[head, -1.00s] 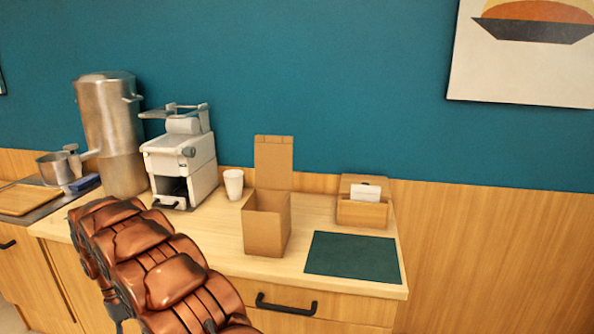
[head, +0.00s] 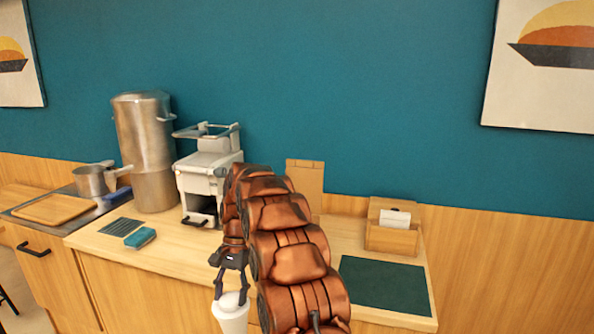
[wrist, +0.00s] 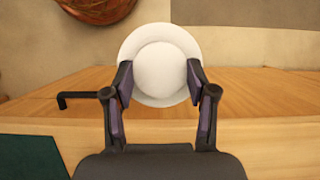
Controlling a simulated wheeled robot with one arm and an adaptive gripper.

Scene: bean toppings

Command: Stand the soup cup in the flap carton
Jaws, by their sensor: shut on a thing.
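The white soup cup (head: 231,318) hangs upright from my gripper (head: 231,286) in front of the counter, its lower part cut off by the picture's bottom edge. In the wrist view its round white lid (wrist: 160,32) fills the space between my fingertips (wrist: 160,82), which are shut on it from both sides. The flap carton (head: 306,178) stands on the counter behind my arm; only its raised cardboard flap shows, and its body and opening are hidden. The cup is apart from the carton, to its left and nearer to me.
A dark green mat (head: 385,284) lies right of my arm, with a wooden box holding cards (head: 392,238) behind it. A white machine (head: 207,180), a steel urn (head: 145,150) and a teal sponge (head: 140,238) stand or lie on the left.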

